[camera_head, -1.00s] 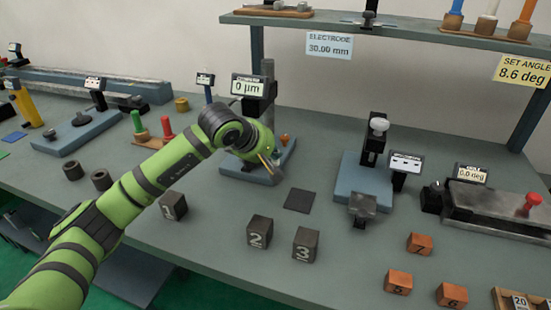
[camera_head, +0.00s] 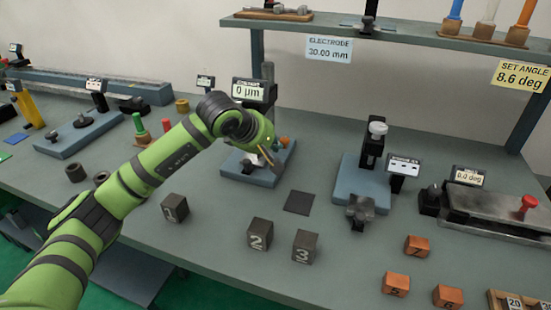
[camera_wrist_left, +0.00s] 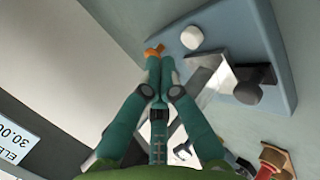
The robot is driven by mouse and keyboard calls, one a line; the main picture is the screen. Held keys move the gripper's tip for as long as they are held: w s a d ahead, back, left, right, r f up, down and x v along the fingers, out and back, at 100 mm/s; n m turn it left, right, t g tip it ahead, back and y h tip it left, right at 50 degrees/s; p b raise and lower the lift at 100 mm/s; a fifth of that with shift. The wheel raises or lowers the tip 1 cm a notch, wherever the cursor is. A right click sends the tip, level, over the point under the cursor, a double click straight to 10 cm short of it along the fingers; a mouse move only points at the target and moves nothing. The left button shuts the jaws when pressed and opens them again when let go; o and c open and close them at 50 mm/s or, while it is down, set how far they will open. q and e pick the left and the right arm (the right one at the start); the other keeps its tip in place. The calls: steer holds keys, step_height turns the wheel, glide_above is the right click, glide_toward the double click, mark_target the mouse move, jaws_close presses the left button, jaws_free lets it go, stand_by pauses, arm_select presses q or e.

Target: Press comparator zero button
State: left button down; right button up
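The comparator (camera_head: 254,91) stands at the middle back of the bench on a blue base (camera_head: 236,166); its display reads 0 µm. My left gripper (camera_head: 268,158) points down over this base, in front of the comparator post. In the wrist view the two teal fingers (camera_wrist_left: 160,60) lie together at the tips with nothing visible between them. A small orange part (camera_wrist_left: 154,50) shows just past the tips; I cannot tell whether they touch. A white round knob (camera_wrist_left: 192,38) and a grey knob (camera_wrist_left: 247,93) sit beside the fingers. I cannot tell which part is the zero button. My right gripper is not in view.
Dark numbered cubes (camera_head: 260,233) and a dark square mat (camera_head: 299,202) lie in front of the comparator. Another blue-based device (camera_head: 347,190) stands to the right, with copper-coloured cubes (camera_head: 417,245) nearer the front. A shelf (camera_head: 400,31) runs above the back.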

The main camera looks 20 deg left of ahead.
arm_select(q)
steer(key=shift+r+p, duration=0.8)
steer(key=shift+r, duration=1.05)
steer(key=shift+f, duration=0.1)
